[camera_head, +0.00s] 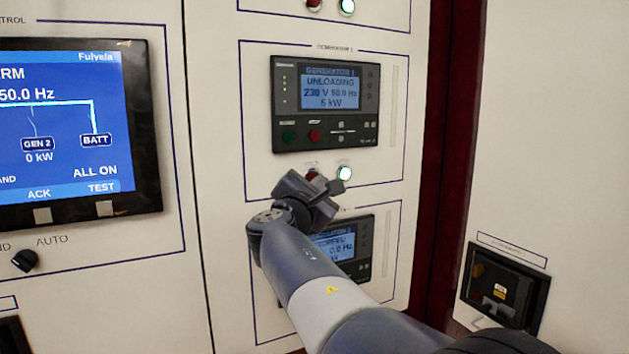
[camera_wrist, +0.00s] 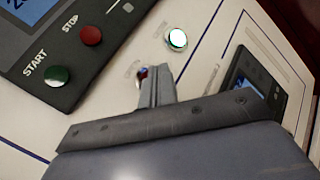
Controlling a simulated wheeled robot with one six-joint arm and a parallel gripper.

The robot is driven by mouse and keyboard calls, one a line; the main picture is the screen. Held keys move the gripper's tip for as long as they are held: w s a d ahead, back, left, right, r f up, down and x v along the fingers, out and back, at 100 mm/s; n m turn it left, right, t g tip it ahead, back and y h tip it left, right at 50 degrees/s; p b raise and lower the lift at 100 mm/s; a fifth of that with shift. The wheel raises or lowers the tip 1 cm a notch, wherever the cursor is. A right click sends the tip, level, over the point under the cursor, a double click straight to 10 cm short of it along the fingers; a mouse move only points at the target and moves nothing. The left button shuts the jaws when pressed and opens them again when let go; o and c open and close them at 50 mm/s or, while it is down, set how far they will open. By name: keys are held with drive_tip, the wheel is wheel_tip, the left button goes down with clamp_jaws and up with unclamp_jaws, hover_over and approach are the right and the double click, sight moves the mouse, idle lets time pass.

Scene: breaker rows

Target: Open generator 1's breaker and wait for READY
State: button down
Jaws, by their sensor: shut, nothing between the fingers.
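The generator 1 controller (camera_head: 325,103) is on the middle cabinet, and its screen (camera_head: 331,88) reads GENERATOR 1, UNLOADING, 230 V 50.0 Hz, 5 kW. Below it are a small dark red button (camera_head: 312,174) on the left and a lit white-green button (camera_head: 345,173) on the right. My gripper (camera_head: 328,184) is shut and empty just below these buttons. In the wrist view, the shut fingertips (camera_wrist: 150,78) are at the red button (camera_wrist: 142,73) and partly cover it; I cannot tell if they touch. The lit button (camera_wrist: 177,39) is clear of the fingers.
A second controller (camera_head: 345,243) sits below, partly hidden by my arm. A blue control screen (camera_head: 65,120) showing ALL ON is on the left, with a knob (camera_head: 26,259) below. A dark breaker-like unit (camera_head: 503,290) is at lower right; its label is too blurred to read.

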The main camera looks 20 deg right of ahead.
drive_tip(key=s+b, duration=0.1)
drive_tip(key=s, duration=0.4)
drive_tip(key=shift+d, duration=0.1)
idle(0.4)
drive_tip(key=shift+w, duration=0.1)
idle(0.5)
drive_tip(key=shift+s, duration=2.05)
drive_tip(key=shift+w, duration=0.1)
